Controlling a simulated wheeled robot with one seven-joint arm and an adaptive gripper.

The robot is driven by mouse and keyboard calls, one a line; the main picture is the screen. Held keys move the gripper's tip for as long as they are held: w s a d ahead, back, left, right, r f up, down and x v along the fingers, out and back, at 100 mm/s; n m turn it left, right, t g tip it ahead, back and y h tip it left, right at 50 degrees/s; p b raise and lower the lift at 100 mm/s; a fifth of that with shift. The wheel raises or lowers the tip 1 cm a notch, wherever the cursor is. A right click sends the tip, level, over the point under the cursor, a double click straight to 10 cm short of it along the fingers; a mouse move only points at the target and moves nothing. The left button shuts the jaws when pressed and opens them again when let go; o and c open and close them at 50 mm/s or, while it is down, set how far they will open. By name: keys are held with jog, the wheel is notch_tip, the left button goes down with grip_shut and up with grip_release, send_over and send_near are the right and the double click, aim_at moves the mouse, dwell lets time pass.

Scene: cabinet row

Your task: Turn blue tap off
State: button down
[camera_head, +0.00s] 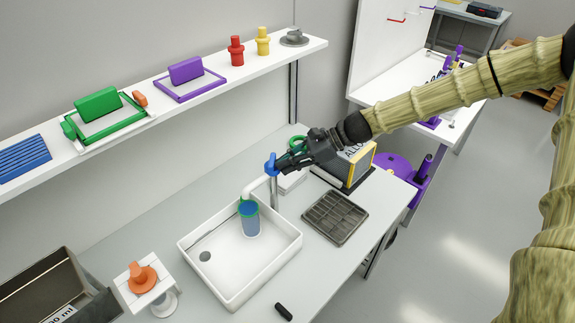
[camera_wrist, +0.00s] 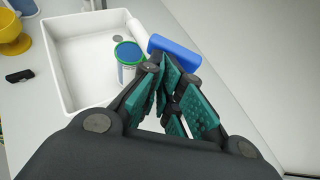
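The tap is a pale post (camera_head: 274,190) at the back right of the white sink (camera_head: 291,246), with a spout reaching over the sink. Its blue handle (camera_head: 271,164) sits on top; in the wrist view the blue handle (camera_wrist: 178,50) lies just past my fingertips. My gripper (camera_head: 283,163) is beside the handle; in the wrist view its teal-padded fingers (camera_wrist: 171,75) come together at the tips, with nothing seen between them. Whether they touch the handle is unclear. A green-rimmed container (camera_head: 250,220) with blue contents stands in the sink under the spout.
A grey drain grid (camera_head: 335,218) lies right of the sink, with a yellow-framed box (camera_head: 357,165) behind. An orange knob on a white block (camera_head: 143,277) stands left. A wall shelf (camera_head: 228,77) with coloured items runs above. A black object (camera_head: 283,311) lies in front.

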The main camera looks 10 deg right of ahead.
jog(key=s+f+v, duration=0.1)
jog(key=v, duration=1.2)
jog(key=shift+s+d+f+b, duration=0.25)
jog(key=shift+s+d+b, duration=0.15)
jog(key=shift+d, duration=0.25)
